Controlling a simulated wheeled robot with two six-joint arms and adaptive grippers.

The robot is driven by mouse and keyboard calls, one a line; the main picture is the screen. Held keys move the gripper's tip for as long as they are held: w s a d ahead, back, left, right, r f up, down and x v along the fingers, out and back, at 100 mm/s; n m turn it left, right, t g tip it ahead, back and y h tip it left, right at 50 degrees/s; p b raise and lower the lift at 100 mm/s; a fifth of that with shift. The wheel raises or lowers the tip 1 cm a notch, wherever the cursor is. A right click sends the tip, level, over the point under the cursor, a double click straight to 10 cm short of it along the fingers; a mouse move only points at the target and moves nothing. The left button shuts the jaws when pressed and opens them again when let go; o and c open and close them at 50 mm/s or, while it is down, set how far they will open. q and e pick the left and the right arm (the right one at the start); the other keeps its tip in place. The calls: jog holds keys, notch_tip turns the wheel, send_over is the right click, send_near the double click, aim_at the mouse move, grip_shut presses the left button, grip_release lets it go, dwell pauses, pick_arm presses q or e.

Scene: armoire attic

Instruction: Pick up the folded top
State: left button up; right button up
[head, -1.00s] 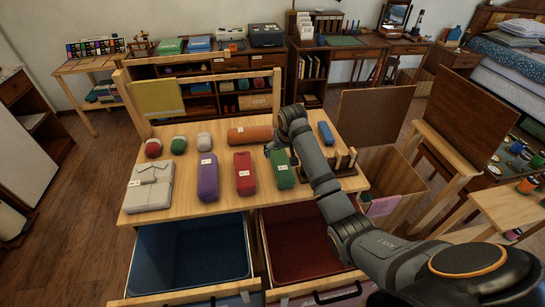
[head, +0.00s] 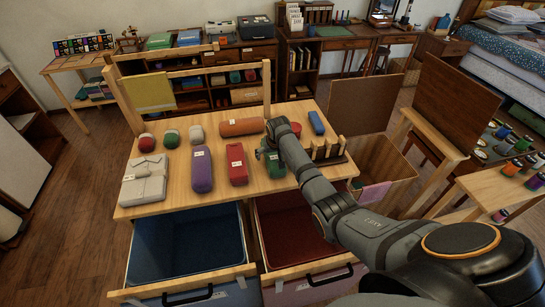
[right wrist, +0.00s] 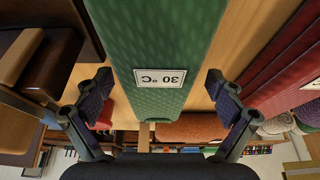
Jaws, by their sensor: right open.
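A pale grey folded top (head: 145,180) with a collar lies flat on the left of the wooden table. A green bundle (head: 275,165) lies right of the middle, partly hidden by my right arm. In the right wrist view the green bundle (right wrist: 158,45) carries a white "30 °C" label. My right gripper (right wrist: 160,92) is open, one finger on each side of the bundle's labelled end. I cannot tell whether the fingers touch it. In the head view the right gripper (head: 267,152) is over the green bundle, well right of the grey top. My left gripper is not in view.
A purple bundle (head: 202,170) and a red bundle (head: 237,164) lie between the grey top and the green bundle. An orange roll (head: 241,127) lies behind. A dark pegged rack (head: 328,155) stands at right. Open blue (head: 188,245) and red (head: 300,225) drawers project below the table.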

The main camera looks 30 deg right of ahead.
jog(key=shift+c, duration=0.6)
jog(key=c, duration=1.2)
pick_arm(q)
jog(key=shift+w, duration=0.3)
pick_arm(e)
jog(key=shift+r, duration=0.1)
